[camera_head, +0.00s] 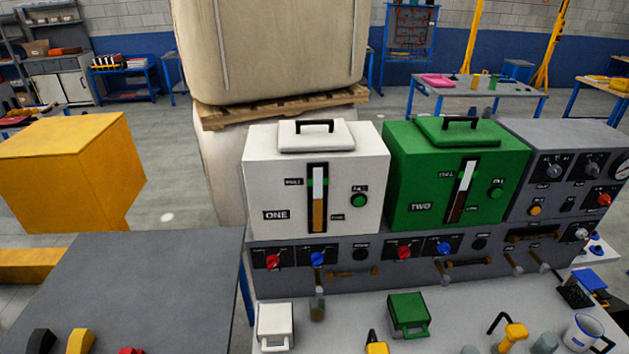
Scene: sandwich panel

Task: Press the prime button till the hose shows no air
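A grey dispensing machine has a white tank marked ONE (265,190) and a green tank marked TWO (400,165). Each tank has an upright level gauge and a green round button. Below tank ONE are a red knob (273,262), a blue knob (318,259) and a dark round button (360,254). Tank TWO has a similar row with a dark button (479,243). The right panel has a yellow button (535,210). Its small labels are unreadable, so I cannot tell which button is prime. Brownish tube-like pieces (352,273) run below the knobs; air inside cannot be made out. Neither gripper is visible.
A white container (274,325), a green container (408,314), a white mug (583,333) and yellow tools stand on the pale worktop before the machine. A grey table (150,280) at left is mostly bare. A yellow cabinet (70,170) stands behind it.

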